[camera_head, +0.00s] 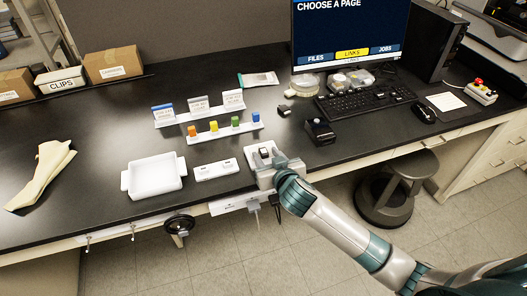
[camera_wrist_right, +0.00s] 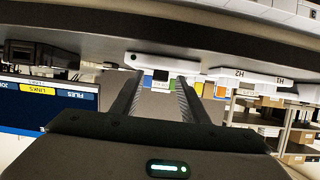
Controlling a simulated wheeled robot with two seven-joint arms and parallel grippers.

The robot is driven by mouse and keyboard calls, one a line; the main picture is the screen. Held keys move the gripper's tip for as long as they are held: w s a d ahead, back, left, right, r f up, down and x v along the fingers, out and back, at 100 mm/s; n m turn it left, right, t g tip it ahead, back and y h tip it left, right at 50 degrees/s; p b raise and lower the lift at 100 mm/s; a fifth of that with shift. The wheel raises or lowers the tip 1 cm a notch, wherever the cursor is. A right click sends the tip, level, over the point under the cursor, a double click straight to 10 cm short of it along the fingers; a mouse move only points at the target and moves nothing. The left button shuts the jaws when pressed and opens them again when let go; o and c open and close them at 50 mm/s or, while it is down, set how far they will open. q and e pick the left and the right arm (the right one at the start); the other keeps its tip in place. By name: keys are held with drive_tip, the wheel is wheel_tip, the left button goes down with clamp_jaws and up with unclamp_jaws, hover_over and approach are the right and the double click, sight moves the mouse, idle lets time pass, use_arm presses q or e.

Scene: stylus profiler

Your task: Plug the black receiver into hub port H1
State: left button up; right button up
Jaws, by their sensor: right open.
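A small black piece (camera_head: 264,152), which looks like the black receiver, stands on a white block (camera_head: 252,160) near the desk's front edge. The white hub (camera_head: 216,170) lies just left of that block. In the upside-down right wrist view the hub (camera_wrist_right: 260,78) carries the labels H1 and H2. My right gripper (camera_head: 272,163) is at the white block. In the wrist view its two fingers (camera_wrist_right: 158,82) are apart, with the small piece (camera_wrist_right: 160,75) showing between their tips. The fingers partly hide the block. My left gripper is not in view.
A white tray (camera_head: 155,176) stands left of the hub. Behind it is a rack (camera_head: 225,132) with several coloured pieces. A black device (camera_head: 320,131), keyboard (camera_head: 368,106) and monitor (camera_head: 345,30) are to the right.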

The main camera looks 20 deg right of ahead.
clamp_jaws()
drive_tip(key=shift+r, duration=0.1)
idle(0.3)
drive_tip(key=shift+r, duration=0.45)
drive_tip(key=r+b, duration=0.1)
drive_tip(key=d+r, duration=0.1)
drive_tip(key=r, duration=0.1)
drive_tip(key=shift+s+r+b, duration=0.15)
drive_tip(key=shift+b, duration=0.25)
drive_tip(key=s+d+r+b, duration=0.2)
drive_tip(key=d+r, duration=0.4)
drive_tip(key=d, duration=0.4)
drive_tip(key=shift+b+v, duration=0.35)
drive_tip(key=shift+v, duration=0.4)
drive_tip(key=shift+r, duration=0.1)
